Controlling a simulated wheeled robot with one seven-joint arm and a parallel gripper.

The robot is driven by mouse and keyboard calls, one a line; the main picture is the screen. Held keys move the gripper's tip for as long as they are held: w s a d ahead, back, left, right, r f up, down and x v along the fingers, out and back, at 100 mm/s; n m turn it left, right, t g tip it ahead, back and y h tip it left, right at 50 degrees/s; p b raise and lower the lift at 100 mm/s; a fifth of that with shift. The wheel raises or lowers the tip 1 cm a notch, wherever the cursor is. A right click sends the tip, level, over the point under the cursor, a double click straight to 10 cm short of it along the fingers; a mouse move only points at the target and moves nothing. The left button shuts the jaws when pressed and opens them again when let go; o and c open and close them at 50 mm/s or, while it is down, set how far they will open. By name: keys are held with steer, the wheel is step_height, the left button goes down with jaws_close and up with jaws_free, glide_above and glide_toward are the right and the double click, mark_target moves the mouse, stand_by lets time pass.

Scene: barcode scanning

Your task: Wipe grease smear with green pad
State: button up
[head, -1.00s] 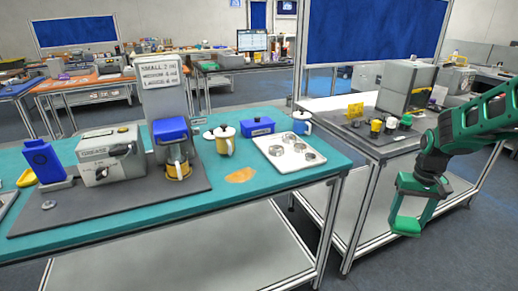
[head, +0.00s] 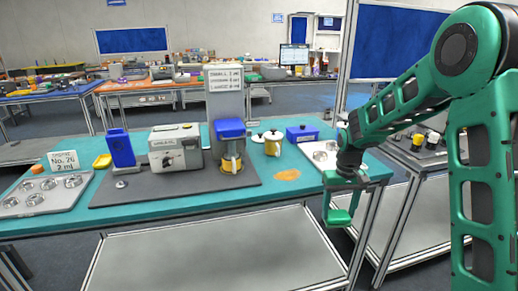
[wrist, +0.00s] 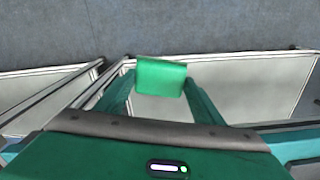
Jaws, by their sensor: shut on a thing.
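The grease smear (head: 287,175) is an orange-brown patch on the teal table top (head: 262,207), near the front edge at the right. My gripper (head: 340,216) is shut on the green pad (head: 339,217) and hangs in front of the table's front right corner, to the right of the smear and apart from it. In the wrist view the green pad (wrist: 160,77) sits between the two fingertips, with the floor and table frames below. The smear is not in the wrist view.
On the table behind the smear stand a yellow pot (head: 272,146), a blue box (head: 302,133) and a coffee machine (head: 230,140) on a dark mat (head: 178,191). A white tray (head: 316,151) lies partly behind my arm. The teal strip around the smear is clear.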

steer(key=shift+a, duration=0.4)
